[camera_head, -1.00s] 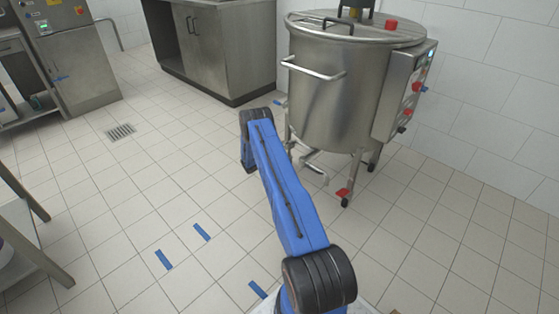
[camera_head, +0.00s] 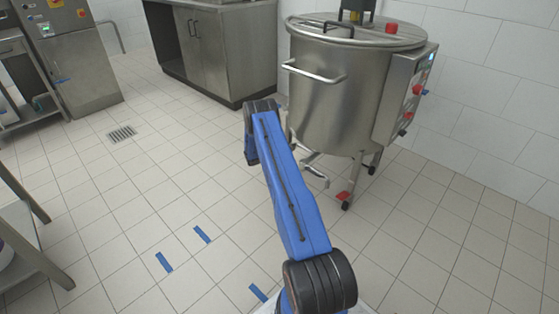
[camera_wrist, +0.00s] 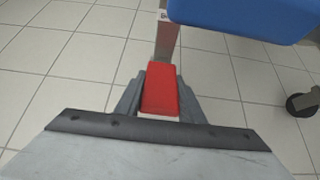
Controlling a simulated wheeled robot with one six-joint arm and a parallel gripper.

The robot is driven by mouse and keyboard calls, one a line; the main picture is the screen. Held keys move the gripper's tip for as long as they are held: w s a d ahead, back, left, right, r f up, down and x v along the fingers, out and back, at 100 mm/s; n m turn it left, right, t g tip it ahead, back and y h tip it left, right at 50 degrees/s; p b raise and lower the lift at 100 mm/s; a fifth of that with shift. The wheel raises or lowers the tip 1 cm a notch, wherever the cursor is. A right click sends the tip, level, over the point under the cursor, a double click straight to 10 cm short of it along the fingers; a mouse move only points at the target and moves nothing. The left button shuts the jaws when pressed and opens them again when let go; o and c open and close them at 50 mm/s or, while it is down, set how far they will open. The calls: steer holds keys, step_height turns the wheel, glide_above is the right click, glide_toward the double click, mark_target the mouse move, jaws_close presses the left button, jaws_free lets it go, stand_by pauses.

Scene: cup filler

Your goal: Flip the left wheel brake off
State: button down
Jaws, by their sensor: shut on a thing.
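My gripper (camera_wrist: 160,97) shows in the wrist view, shut on a red brake pedal (camera_wrist: 160,90) that lies between its two grey fingers. A metal leg (camera_wrist: 166,42) stands just beyond the pedal. In the head view the steel kettle (camera_head: 325,105) stands on legs with casters at the upper right. Another red brake pedal (camera_head: 343,196) shows at its front right leg. My blue arm hides my gripper and the held pedal in the head view. The wheel under the held pedal is not visible in the wrist view.
A black caster (camera_wrist: 302,104) shows at the right in the wrist view. A control box (camera_head: 405,95) with red knobs is on the kettle's right side. A steel cabinet (camera_head: 235,55) stands behind to the left. The tiled floor at left is mostly clear.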

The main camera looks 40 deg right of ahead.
steer(key=shift+d+r, duration=0.15)
steer(key=shift+r, duration=0.05)
steer(key=c, duration=1.2)
jaws_free()
steer(key=v, duration=1.7)
steer(key=shift+a, duration=0.2)
steer(key=shift+r, duration=0.1)
